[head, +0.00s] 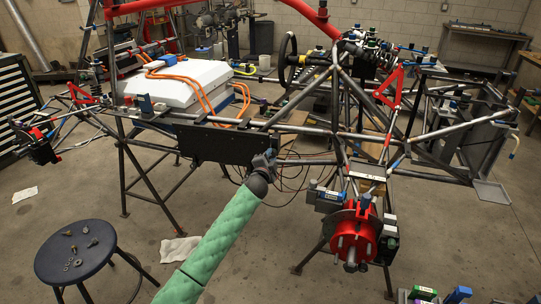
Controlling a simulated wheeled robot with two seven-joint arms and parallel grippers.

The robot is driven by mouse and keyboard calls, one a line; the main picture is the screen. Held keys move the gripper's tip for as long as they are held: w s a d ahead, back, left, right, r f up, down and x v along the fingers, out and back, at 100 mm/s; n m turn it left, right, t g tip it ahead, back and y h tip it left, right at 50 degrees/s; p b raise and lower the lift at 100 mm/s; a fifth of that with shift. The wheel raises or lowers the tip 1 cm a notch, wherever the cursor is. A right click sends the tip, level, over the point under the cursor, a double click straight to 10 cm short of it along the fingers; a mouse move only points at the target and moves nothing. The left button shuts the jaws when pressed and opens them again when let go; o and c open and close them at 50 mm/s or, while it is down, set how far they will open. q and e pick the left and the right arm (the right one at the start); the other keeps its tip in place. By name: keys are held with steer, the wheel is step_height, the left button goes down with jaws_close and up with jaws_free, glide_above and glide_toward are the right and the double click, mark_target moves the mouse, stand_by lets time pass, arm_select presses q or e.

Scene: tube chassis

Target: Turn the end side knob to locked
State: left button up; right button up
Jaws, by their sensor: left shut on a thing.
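My left arm reaches up from the bottom in a green sleeve. Its dark gripper (264,160) is at the right end of a black panel (213,145) fixed to the side of the tube chassis (342,134). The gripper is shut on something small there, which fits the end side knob. The knob is hidden by the gripper and the wrist, so its turn position cannot be told. My right gripper is not in view.
A red wheel hub (354,236) hangs at the chassis's front right. Thin cables (291,172) hang right of the gripper. A blue stool (75,251) with small metal parts stands lower left. A white battery box (177,84) with orange cables sits above the panel.

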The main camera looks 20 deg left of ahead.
arm_select(q)
steer(key=m+p, duration=0.1)
steer(key=m, duration=0.3)
steer(key=shift+m+p, duration=0.35)
steer(key=shift+m, duration=0.05)
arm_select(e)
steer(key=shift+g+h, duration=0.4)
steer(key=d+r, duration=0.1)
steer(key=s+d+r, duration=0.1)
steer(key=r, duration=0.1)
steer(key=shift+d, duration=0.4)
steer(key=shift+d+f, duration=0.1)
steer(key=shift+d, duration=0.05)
arm_select(q)
steer(key=o, duration=1)
steer(key=shift+d, duration=0.1)
steer(key=shift+c, duration=0.2)
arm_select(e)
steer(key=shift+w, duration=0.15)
